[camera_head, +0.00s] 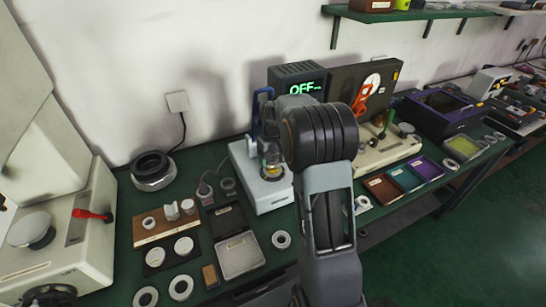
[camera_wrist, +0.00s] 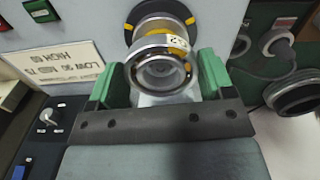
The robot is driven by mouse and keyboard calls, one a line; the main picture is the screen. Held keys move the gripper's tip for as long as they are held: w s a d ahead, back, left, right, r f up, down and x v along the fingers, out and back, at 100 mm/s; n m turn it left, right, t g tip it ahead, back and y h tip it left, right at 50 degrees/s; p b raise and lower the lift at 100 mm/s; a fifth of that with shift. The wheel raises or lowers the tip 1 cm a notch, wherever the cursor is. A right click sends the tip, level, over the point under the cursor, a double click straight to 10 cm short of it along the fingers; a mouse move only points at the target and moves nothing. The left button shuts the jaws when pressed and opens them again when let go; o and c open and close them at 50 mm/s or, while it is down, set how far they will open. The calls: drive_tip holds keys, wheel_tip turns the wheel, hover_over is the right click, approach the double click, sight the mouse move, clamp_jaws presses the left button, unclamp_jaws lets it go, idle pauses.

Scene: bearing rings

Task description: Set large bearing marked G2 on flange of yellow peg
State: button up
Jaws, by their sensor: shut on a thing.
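My gripper (camera_wrist: 160,74) has its two green fingers closed around a large silver bearing ring (camera_wrist: 158,78) in the wrist view. The ring carries a small pale label (camera_wrist: 178,41) with upside-down marks that look like G2. Just beyond the ring is the yellow peg (camera_wrist: 160,24), with a silver part and a dark round base with yellow marks around it. The ring overlaps the peg in this view, and I cannot tell whether it touches the flange. In the head view a small yellow patch (camera_head: 268,160) shows above the white machine (camera_head: 272,192); my arm hides most of the gripper.
A display reading OFF (camera_head: 305,89) stands behind the machine. Several loose rings and trays lie in front, including a grey tray (camera_head: 240,257). A black pegboard panel with an orange tool (camera_head: 369,95) stands at right.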

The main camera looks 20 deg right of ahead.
drive_tip(key=shift+f+b, duration=0.6)
drive_tip(key=shift+f, duration=0.35)
drive_tip(key=o, duration=1.1)
wheel_tip(320, 180, up, 14)
drive_tip(key=p, duration=1)
drive_tip(key=shift+s+a+r+m+t+b, duration=0.2)
drive_tip(key=shift+s+a+r+t, duration=1.2)
drive_tip(key=shift+s, duration=2.35)
drive_tip(key=shift+s+a+r+m+t+b, duration=0.2)
drive_tip(key=shift+s+a+r, duration=0.75)
drive_tip(key=shift+s+a, duration=2)
drive_tip(key=shift+s+a+r+m+t+b, duration=0.15)
drive_tip(key=shift+s+a+r+t, duration=0.8)
drive_tip(key=shift+s, duration=3.6)
